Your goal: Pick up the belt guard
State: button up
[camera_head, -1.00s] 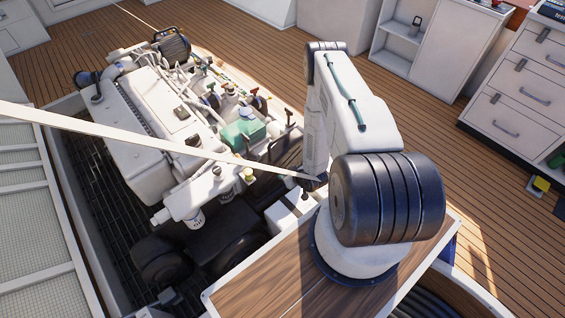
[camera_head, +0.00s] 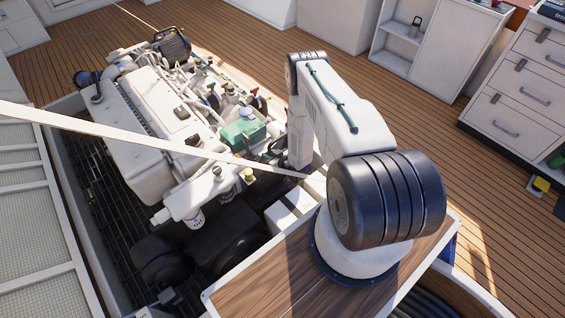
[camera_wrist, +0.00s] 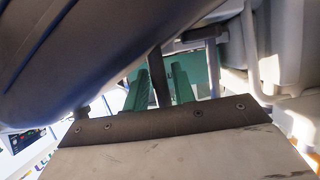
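No part can be picked out with certainty as the belt guard. A dark panel (camera_head: 272,150) on the engine's right side, partly behind my arm, may be it. In the wrist view a large dark curved body (camera_wrist: 80,50) fills the upper left, close to the camera; I cannot tell what it is. My gripper (camera_wrist: 160,85) shows two green fingers, apart, beyond a pale plate with a dark screwed edge. A thin dark bar (camera_wrist: 155,75) shows between the fingers; whether they touch it is unclear. In the head view my gripper is hidden behind my arm.
The white engine (camera_head: 155,115) with pipes and a green box (camera_head: 243,134) fills the open hatch. A pale taut strap (camera_head: 90,125) crosses above it. A grated panel (camera_head: 35,215) lies left.

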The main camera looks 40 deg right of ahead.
grip_shut()
jog(key=shift+w, duration=0.1)
dwell(1.3)
